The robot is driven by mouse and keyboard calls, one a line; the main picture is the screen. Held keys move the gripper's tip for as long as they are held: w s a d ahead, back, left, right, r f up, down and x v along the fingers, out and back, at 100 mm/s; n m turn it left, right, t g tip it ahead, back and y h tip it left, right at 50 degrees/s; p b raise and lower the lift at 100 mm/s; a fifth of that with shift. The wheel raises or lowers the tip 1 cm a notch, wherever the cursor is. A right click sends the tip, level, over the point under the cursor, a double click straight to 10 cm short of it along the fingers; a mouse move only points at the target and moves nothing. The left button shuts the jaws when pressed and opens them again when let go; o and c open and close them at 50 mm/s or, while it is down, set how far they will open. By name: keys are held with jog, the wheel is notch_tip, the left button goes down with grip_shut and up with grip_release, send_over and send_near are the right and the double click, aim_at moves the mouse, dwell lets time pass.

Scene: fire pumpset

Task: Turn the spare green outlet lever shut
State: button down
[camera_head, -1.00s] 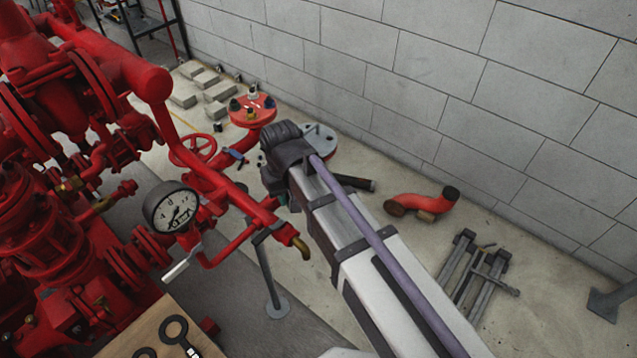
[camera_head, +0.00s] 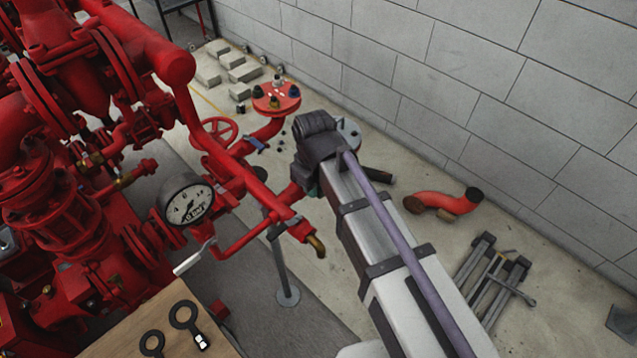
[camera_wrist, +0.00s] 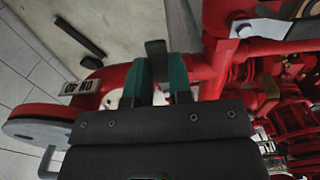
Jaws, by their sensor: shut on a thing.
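In the wrist view my gripper (camera_wrist: 161,70) has its two teal fingers closed around a dark olive-green piece, which looks like the green outlet lever (camera_wrist: 156,48). Its upper end sticks out above the fingertips. The fingers and the dark gripper body hide its lower part and pivot, so its angle to the pipe cannot be told. Behind the fingers runs a red pipe (camera_wrist: 204,68), with a DN 40 label (camera_wrist: 82,87) to the left. In the head view my arm hides the lever and nearly all of the fingers.
A pressure gauge (camera_head: 188,201), a brass spout (camera_head: 317,246) and red pipework crowd the left of my arm. A red flange with coloured fittings (camera_head: 276,97) stands beyond. A loose red elbow (camera_head: 443,204) and grey metal parts (camera_head: 492,278) lie on the floor to the right, near the block wall.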

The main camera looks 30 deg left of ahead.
jog(key=c, duration=1)
grip_release()
notch_tip(320, 180, up, 11)
jog(key=p, duration=1)
jog(key=shift+p, duration=0.4)
jog(key=shift+f, duration=0.1)
